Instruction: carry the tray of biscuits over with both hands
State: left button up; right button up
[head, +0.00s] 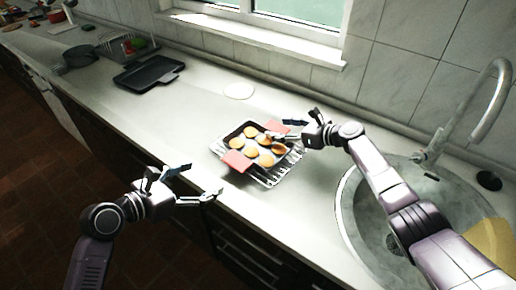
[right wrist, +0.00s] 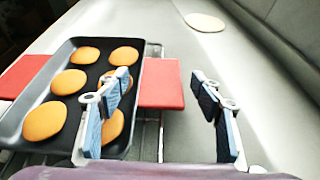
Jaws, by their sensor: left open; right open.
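A dark tray (head: 235,135) of round golden biscuits (head: 266,160) stands on a wire rack (head: 288,165) on the counter. Red pads lie at two opposite sides of it, the near pad (head: 236,161) and the far pad (head: 277,126). My left gripper (head: 198,184) is open and empty, in front of the counter's front edge and apart from the tray. My right gripper (head: 290,130) is open over the tray's far side. In the right wrist view its fingers (right wrist: 165,115) are on either side of the far red pad's end (right wrist: 161,84); contact cannot be told.
The round sink (head: 355,205) with a tall tap (head: 470,115) is at the right. A black pan (head: 148,73) lies further left on the counter. A pale round disc (head: 239,90) lies behind the tray. The counter between pan and tray is clear.

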jog(key=v, duration=1.1)
jog(key=shift+s+d, duration=0.2)
